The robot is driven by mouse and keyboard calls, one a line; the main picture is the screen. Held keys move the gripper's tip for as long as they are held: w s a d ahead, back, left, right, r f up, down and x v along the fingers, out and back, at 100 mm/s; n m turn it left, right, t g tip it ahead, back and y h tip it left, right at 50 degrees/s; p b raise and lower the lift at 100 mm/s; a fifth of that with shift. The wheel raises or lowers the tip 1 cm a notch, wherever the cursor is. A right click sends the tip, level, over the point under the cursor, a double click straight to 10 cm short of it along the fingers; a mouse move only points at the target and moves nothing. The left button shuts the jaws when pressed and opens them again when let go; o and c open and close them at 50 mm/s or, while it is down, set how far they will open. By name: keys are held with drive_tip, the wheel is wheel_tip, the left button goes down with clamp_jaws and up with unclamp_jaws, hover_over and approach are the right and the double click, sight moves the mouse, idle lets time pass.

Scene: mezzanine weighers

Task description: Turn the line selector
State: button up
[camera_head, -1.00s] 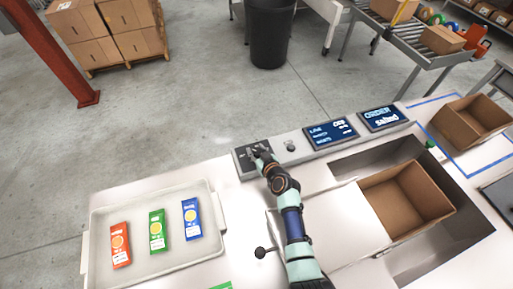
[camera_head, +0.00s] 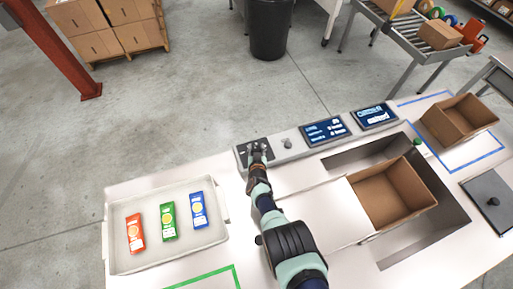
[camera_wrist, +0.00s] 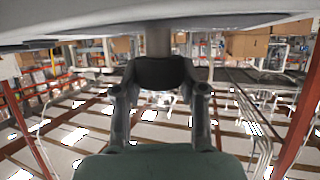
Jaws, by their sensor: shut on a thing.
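The line selector sits on a dark plate (camera_head: 243,156) at the left end of the grey console. My gripper (camera_head: 257,152) is over this plate in the head view and covers most of the selector. In the wrist view my gripper (camera_wrist: 163,78) has one finger on each side of a dark rounded knob (camera_wrist: 165,70) on a grey shaft, and is shut on it. The knob's pointer and any position marks are hidden or too small to read.
A small grey button (camera_head: 287,143) and two lit screens (camera_head: 326,130) stand right of the selector. A tray (camera_head: 118,256) with red, green and blue packets is at left. An open carton (camera_head: 390,195) sits in the bench recess; another carton (camera_head: 460,120) stands inside blue tape.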

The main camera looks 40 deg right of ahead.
drive_tip(key=shift+r, duration=0.2)
drive_tip(key=o, duration=1.2)
drive_tip(key=shift+f, duration=0.1)
drive_tip(key=shift+c, duration=0.2)
drive_tip(key=shift+f, duration=0.1)
